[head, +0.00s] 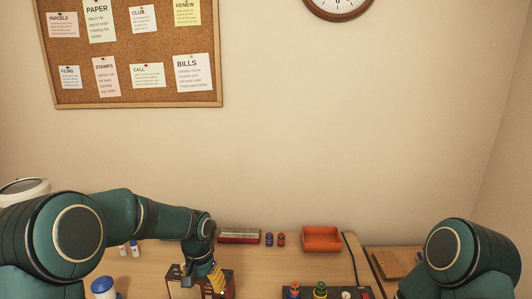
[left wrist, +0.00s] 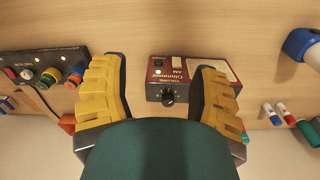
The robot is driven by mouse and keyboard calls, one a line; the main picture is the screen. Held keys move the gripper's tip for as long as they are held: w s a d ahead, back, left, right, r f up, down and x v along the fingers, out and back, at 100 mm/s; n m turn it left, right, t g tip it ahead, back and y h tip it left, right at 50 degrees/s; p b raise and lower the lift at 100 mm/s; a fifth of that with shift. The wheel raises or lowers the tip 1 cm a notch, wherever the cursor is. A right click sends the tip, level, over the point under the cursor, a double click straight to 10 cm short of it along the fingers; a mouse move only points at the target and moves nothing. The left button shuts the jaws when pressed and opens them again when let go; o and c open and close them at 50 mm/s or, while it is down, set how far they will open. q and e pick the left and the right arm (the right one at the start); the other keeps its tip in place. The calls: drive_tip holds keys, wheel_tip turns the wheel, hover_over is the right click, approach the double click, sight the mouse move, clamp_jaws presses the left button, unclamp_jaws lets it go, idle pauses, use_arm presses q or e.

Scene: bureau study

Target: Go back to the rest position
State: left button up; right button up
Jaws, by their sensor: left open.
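My left gripper (head: 214,280) has yellow fingers and hangs over the desk by a dark red radio (head: 184,288). In the left wrist view the two fingers of the left gripper (left wrist: 160,82) are spread wide with nothing held. The radio (left wrist: 175,98), with a black volume knob and AM marking, shows between and beyond them; whether a finger touches it I cannot tell. My right arm (head: 458,262) shows only as a teal bent part at the lower right; its gripper is out of view.
A dark panel with coloured knobs (head: 322,292) lies right of the radio. An orange tray (head: 321,238) stands at the back. A blue-and-white bottle (head: 103,287) stands at left; it also shows in the left wrist view (left wrist: 303,46), near markers (left wrist: 286,114). Desk between tray and panel looks clear.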

use_arm(q)
drive_tip(key=s+d+f+h, duration=0.25)
drive_tip(key=s+f, duration=0.25)
drive_tip(key=f, duration=0.5)
drive_tip(key=s+d+f+n+t, duration=0.1)
drive_tip(key=s+d+f+n, duration=0.1)
drive_tip(key=s+f, duration=0.3)
drive_tip(key=s+d+f+n, duration=0.1)
drive_tip(key=s+f, duration=0.3)
drive_tip(key=s, duration=0.8)
drive_tip(key=shift+d+f+n+t+h, duration=0.35)
drive_tip(key=shift+f+n+t+h, duration=0.1)
drive_tip(key=shift+n, duration=0.25)
drive_tip(key=shift+s, duration=0.1)
